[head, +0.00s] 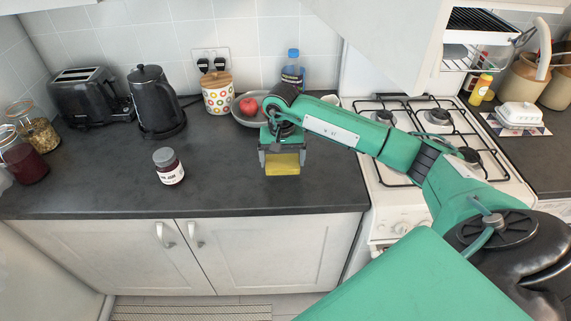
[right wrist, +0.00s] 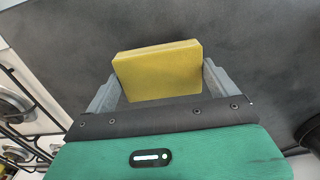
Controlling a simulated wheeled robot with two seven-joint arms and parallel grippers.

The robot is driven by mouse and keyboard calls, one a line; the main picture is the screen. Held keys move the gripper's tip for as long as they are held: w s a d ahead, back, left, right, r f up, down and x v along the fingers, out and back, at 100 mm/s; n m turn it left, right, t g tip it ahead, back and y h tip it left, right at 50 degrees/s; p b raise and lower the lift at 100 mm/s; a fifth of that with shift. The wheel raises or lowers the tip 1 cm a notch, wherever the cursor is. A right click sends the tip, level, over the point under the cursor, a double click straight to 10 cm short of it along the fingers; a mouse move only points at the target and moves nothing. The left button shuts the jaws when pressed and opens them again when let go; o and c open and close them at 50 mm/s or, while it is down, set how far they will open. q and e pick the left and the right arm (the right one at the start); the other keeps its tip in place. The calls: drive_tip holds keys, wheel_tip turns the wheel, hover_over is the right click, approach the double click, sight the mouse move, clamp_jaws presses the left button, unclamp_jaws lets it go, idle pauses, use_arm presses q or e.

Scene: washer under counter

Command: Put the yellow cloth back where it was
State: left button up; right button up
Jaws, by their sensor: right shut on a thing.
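The yellow cloth (head: 283,164) is a flat, block-like yellow piece held between the fingers of my right gripper (head: 281,160). In the right wrist view the yellow cloth (right wrist: 158,70) sits between the two grey fingertips of the gripper (right wrist: 160,88). The gripper is shut on it, over the dark worktop (head: 225,180), near the worktop's right part. I cannot tell whether the cloth touches the worktop. My left gripper is not in view.
A jam jar (head: 168,166) stands to the left on the worktop. Behind are a kettle (head: 156,103), a toaster (head: 88,95), a dotted canister (head: 218,94) and a bowl with a red apple (head: 249,106). A gas hob (head: 430,125) lies right. The worktop's front middle is clear.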

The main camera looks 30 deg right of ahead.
sight(282, 162)
drive_tip(key=shift+f+p, duration=0.5)
drive_tip(key=shift+f, duration=1.5)
drive_tip(key=shift+f+b, duration=0.25)
drive_tip(key=shift+b, duration=0.1)
drive_tip(key=o, duration=0.7)
drive_tip(key=shift+r, duration=0.1)
drive_tip(key=shift+r+p, duration=0.2)
drive_tip(key=shift+p, duration=0.1)
wheel_tip(282, 162, up, 11)
drive_tip(key=b, duration=0.3)
drive_tip(key=shift+f+b, duration=0.15)
drive_tip(key=shift+b, duration=0.25)
drive_tip(key=shift+r, duration=0.65)
